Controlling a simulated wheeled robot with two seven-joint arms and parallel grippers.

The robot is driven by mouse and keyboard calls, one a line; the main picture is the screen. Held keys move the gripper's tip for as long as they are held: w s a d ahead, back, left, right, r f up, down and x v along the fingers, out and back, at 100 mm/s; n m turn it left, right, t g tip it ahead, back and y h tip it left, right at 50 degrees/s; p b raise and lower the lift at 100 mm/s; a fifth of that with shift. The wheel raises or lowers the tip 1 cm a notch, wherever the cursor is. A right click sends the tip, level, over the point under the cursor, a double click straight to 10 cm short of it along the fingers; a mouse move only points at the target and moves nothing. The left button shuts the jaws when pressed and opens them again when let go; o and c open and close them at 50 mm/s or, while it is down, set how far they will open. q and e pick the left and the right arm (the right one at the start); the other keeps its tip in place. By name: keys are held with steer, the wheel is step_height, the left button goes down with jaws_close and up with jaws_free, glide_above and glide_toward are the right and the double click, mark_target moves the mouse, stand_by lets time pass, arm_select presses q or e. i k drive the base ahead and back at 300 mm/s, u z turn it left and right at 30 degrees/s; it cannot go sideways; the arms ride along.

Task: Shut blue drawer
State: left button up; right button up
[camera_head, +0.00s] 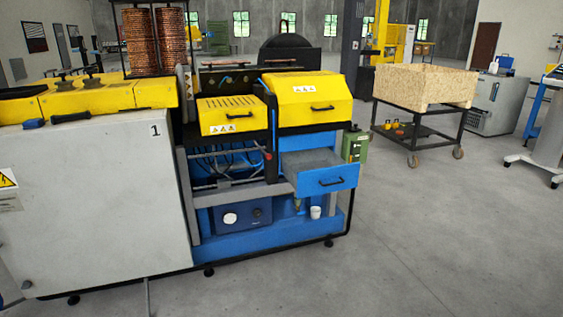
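The blue drawer (328,181) is in the lower right part of the machine, under the yellow hinged box (310,99). It is pulled out, and its grey inside shows from above. Neither of my grippers is in view, and nothing touches the drawer.
A big grey cabinet (95,205) fills the left. A white cup (316,212) stands on the blue base below the drawer. A green box (355,146) is beside the machine. A cart with a wooden crate (425,84) stands behind right. The floor (440,240) in front is clear.

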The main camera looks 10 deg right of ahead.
mark_target(316, 171)
steer(key=z, duration=0.35)
steer(key=i, duration=0.25)
steer(key=z, duration=1)
steer(key=i, duration=1.6)
steer(key=u, duration=1.1)
steer(key=i, duration=1.05)
